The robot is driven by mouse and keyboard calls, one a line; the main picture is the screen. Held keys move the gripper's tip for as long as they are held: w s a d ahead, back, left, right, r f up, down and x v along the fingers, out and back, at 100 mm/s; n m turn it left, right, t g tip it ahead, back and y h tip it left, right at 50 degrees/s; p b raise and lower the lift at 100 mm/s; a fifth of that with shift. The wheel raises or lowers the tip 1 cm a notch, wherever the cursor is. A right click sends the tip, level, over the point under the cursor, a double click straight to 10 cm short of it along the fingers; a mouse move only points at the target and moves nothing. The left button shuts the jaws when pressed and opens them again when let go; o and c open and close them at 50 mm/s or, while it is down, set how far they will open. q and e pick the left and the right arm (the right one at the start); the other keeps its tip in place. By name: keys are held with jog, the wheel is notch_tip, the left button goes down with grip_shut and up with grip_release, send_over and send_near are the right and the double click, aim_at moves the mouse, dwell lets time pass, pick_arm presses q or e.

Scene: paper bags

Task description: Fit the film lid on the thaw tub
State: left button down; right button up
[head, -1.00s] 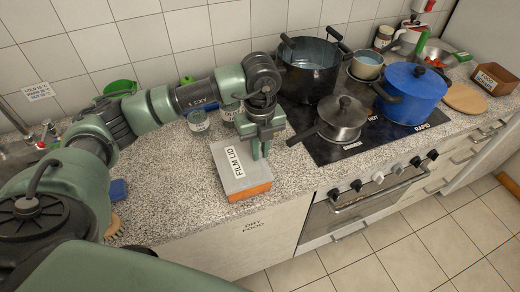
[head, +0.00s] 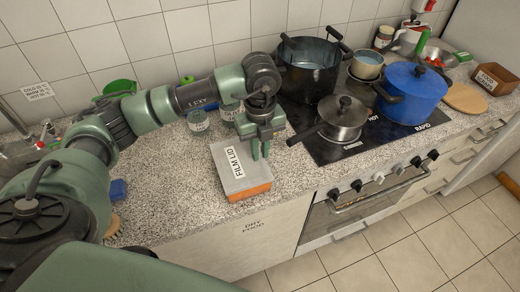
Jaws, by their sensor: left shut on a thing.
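The film lid (head: 243,178) is a flat grey slab with a white "FILM LID" label. It lies over an orange tub (head: 252,192) on the worktop, left of the hob. Only the tub's orange front wall shows, with no readable name on it. I cannot tell whether the lid is pressed down all round. My left gripper (head: 261,151) points down at the lid's back right edge and is shut on the lid. Its fingertips partly hide that edge. My right gripper is not in view.
A black hob with a steel saucepan (head: 343,118), a tall black pot (head: 308,82) and a blue pot (head: 410,95) stands to the right. The saucepan's handle points towards my left gripper. Jars (head: 198,121) stand behind. Worktop left of the tub is clear.

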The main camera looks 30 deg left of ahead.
pick_arm(q)
jog(key=shift+f+b, duration=0.65)
jog(key=shift+b, duration=0.1)
dwell(0.8)
dwell(0.6)
jog(key=c, duration=1.3)
grip_release()
jog(key=shift+c, duration=0.2)
jog(key=shift+o, duration=0.3)
jog(key=o, duration=0.4)
jog(key=shift+r+p, duration=2.25)
jog(key=shift+r, duration=1.3)
